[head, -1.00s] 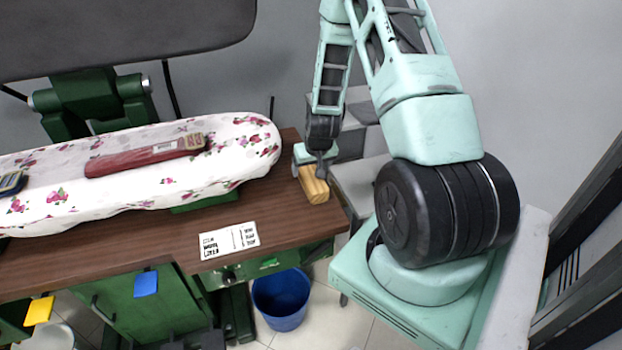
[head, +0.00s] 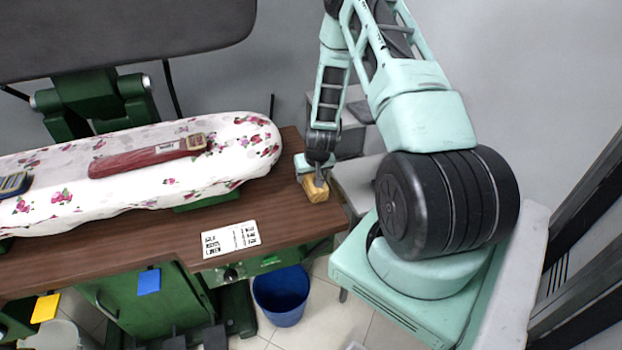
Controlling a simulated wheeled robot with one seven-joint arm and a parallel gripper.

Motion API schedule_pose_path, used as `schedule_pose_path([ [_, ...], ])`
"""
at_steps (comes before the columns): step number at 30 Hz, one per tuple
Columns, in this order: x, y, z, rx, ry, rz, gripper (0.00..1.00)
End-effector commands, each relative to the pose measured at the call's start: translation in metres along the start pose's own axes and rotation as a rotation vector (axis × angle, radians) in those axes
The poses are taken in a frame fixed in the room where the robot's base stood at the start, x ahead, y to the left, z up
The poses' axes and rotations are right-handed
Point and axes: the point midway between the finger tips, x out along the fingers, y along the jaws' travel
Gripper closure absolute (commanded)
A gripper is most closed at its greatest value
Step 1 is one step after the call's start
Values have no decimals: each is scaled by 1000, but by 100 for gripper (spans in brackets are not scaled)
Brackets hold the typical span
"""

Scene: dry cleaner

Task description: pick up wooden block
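The wooden block (head: 317,191) is small and light yellow-brown. In the head view it is at the right end of the brown table (head: 150,243), near the edge. My gripper (head: 317,180) is right at the block, pointing down, with a finger against or just over its top. The gripper's far side is partly hidden, and I cannot tell whether its fingers are closed on the block or whether the block is clear of the table.
A floral ironing board (head: 100,192) bearing a red-handled object (head: 148,157) lies left of the block. A white printed card (head: 230,239) is on the table's front edge. A blue bucket (head: 282,298) stands on the floor below. A grey press plate (head: 120,35) hangs above the board.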

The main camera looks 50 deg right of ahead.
Motion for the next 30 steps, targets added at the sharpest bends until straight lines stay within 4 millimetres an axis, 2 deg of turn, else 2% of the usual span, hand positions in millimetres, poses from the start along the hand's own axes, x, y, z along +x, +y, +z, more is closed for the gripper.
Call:
schedule_pose_path([
  [14, -8, 0, -5, -1, 4, 1, 77],
  [17, -17, 0, -8, -1, 4, 1, 77],
  [30, -79, 0, -34, -2, 5, 0, 77],
])
